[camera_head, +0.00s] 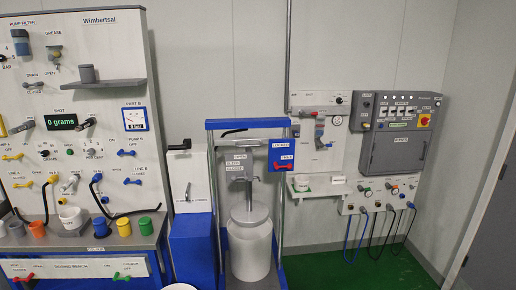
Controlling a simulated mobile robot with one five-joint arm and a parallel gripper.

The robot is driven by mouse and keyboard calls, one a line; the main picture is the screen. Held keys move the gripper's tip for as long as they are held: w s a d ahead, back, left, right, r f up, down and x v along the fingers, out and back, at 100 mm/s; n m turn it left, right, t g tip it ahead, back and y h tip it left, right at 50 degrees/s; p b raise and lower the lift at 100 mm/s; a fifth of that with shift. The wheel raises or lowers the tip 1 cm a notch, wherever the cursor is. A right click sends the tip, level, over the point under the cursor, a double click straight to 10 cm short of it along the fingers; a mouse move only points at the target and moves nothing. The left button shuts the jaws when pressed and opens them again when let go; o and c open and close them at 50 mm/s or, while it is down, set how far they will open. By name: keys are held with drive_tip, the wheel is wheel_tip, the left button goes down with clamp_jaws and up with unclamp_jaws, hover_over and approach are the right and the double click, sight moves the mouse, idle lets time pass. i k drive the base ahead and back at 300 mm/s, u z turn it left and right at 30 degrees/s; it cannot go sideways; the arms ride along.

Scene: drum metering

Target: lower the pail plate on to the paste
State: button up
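A white pail (249,258) stands upright inside a press frame with two pale posts and a blue top beam (248,124). A pale round part (250,213) sits at the pail's mouth, under a central grey stem (249,187); I cannot tell whether this is the plate or the pail's top. The paste is not visible. A label reading OPEN, BLEED, CLOSED (238,163) hangs on the stem above the pail. A blue LOCKED/FREE box (281,155) with a red lever (284,167) is at the frame's upper right. My gripper is not in view.
A panel (100,70) with a green "0 grams" display (62,122) stands at left, with several coloured cups on its ledge. A blue cabinet (192,245) adjoins the frame. A grey electrical box (400,135) hangs at right. Green floor (350,268) is clear at lower right.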

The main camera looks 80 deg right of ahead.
sight(249, 213)
drive_tip(key=z, duration=1.3)
drive_tip(key=i, duration=1)
drive_tip(key=u, duration=0.05)
